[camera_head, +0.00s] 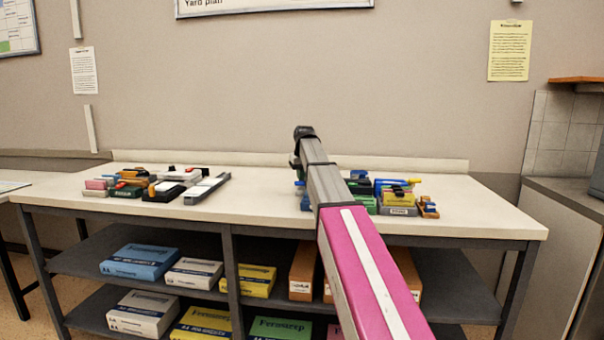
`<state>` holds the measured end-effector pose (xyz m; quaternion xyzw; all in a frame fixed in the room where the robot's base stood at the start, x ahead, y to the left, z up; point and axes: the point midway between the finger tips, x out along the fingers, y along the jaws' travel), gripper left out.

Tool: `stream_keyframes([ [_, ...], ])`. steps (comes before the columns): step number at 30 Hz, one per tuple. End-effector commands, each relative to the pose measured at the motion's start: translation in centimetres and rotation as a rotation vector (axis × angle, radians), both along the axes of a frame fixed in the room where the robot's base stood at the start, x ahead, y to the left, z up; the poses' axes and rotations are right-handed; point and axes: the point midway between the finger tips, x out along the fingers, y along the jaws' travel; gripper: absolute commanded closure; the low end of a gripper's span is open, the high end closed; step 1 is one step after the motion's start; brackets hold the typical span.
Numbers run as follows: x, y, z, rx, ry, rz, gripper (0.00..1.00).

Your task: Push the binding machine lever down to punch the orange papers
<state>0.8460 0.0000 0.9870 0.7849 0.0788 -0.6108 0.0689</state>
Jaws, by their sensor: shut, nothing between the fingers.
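My arm reaches from the bottom right over the table (262,214). The dark far end with my gripper (296,162) is small and mostly behind the arm, above the right-hand group of items; it is shut and empty, its fingertips hard to make out. On the left half of the table, well left of the gripper, stands a low black and white device (181,176) with a long grey bar (207,187) beside it. I cannot tell whether either is the binding machine or its lever. A small orange piece (152,189) shows by the device; I cannot tell whether it is paper.
Coloured desk items (118,183) crowd the table's left. Yellow, green and blue items (396,195) crowd the right, partly behind my arm. The table's middle is clear. Boxes (140,261) fill the shelves below. A grey counter (572,200) stands at right.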

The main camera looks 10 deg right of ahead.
Motion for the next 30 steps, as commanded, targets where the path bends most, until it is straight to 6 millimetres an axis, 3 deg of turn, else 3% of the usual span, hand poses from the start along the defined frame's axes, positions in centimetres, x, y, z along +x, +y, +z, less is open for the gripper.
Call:
stream_keyframes([
  [1, -1.5, 0.1, -3.1, 0.006, 0.053, -0.003, 1.0],
  [9, -1.7, 0.1, -3.8, 0.006, 0.052, -0.003, 1.0],
  [17, -1.5, -0.1, -3.5, 0.001, 0.052, -0.003, 1.0],
  [30, -0.9, -0.2, 0.1, -0.004, 0.049, -0.003, 1.0],
])
